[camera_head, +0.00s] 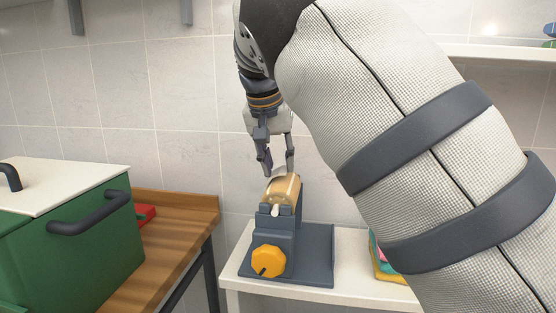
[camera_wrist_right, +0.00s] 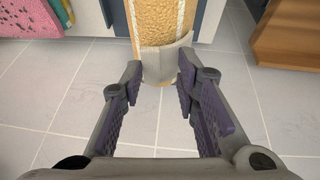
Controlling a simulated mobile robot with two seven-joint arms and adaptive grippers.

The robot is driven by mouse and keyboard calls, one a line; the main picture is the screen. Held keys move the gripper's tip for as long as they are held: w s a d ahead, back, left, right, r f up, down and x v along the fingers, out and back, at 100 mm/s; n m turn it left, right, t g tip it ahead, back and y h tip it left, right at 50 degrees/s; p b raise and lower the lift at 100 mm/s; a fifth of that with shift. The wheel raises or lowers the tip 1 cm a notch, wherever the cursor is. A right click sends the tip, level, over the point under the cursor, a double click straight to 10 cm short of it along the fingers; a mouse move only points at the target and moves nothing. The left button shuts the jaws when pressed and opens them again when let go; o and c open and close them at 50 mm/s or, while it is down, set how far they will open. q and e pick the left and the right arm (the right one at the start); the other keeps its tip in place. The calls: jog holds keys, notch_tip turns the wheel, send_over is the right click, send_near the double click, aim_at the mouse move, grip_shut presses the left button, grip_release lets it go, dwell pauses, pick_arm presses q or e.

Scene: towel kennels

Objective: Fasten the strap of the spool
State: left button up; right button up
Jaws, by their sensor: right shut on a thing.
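The tan spool (camera_head: 287,189) sits in a dark grey holder (camera_head: 318,244) with an orange knob (camera_head: 268,261) on its front. In the right wrist view the spool (camera_wrist_right: 163,18) has a rough tan surface and a pale strap (camera_wrist_right: 167,58) at its near end. My right gripper (camera_head: 279,171) points down at the top back of the spool. The strap's far part is hidden. My left gripper is not in view.
A green box (camera_head: 92,251) with a cream lid and dark handles stands on a wooden counter (camera_head: 187,206) at left, a red thing (camera_head: 145,215) beside it. The holder stands on a white shelf (camera_head: 350,262). Folded colourful cloths (camera_head: 384,264) lie at right, partly behind my arm.

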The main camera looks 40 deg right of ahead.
aim_at(286, 180)
jog(key=shift+s+d+t+y, duration=0.2)
jog(key=shift+s+t+y, duration=0.2)
jog(key=shift+s+d+f+p, duration=0.1)
jog(key=shift+d+f+p, duration=0.1)
jog(key=shift+p, duration=0.1)
jog(key=shift+s+d+f+m+t+y, duration=0.25)
jog(key=shift+f+t+y, duration=0.15)
jog(key=shift+t+y, duration=0.25)
jog(key=shift+s+d+f+m+t+y, duration=0.1)
jog(key=shift+s+f+m+t+y, duration=0.15)
jog(key=shift+f+t+y, duration=0.35)
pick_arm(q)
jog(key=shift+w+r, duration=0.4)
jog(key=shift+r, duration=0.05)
pick_arm(e)
jog(key=shift+s+t, duration=0.1)
jog(key=shift+t, duration=0.35)
grip_shut()
jog(key=shift+f, duration=0.15)
jog(key=o, duration=1.1)
grip_release()
jog(key=shift+c, duration=0.2)
jog(key=shift+d+r, duration=0.1)
jog(key=shift+r, duration=0.2)
